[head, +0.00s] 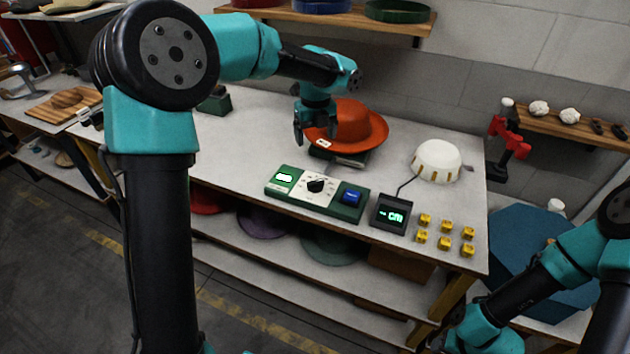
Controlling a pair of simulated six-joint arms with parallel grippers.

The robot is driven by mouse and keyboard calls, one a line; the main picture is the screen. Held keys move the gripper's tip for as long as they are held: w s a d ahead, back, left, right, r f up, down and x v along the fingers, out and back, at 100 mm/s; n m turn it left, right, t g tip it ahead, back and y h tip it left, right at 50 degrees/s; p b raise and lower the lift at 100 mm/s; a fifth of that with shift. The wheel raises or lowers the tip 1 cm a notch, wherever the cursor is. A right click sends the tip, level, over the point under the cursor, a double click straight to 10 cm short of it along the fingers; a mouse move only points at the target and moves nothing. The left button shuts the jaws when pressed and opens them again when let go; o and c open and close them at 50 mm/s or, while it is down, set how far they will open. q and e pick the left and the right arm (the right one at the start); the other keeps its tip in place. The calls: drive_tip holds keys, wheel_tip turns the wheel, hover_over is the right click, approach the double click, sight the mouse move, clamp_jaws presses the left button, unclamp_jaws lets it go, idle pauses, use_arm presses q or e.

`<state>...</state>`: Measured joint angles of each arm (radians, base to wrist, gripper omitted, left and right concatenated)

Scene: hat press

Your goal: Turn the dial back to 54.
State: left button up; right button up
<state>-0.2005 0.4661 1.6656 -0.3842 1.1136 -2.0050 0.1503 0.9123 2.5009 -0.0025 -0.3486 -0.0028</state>
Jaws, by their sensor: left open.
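The dial is a black knob (316,185) on a white scale face, set in the middle of a green control box (332,206) on the table. The scale's numbers and the dial's setting are too small to read.
An orange hat (354,122) sits on a dark base behind the box. A white dome (437,160) stands to the right. A dark meter (391,213) with a green readout and several yellow blocks (444,242) are right of the box. The tabletop left of the box is clear.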

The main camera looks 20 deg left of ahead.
sight(316, 181)
use_arm(q)
wheel_tip(316, 181, down, 17)
drive_tip(key=shift+r, duration=0.1)
idle(0.5)
drive_tip(key=shift+c, duration=0.3)
drive_tip(key=c, duration=0.9)
drive_tip(key=shift+o, duration=0.2)
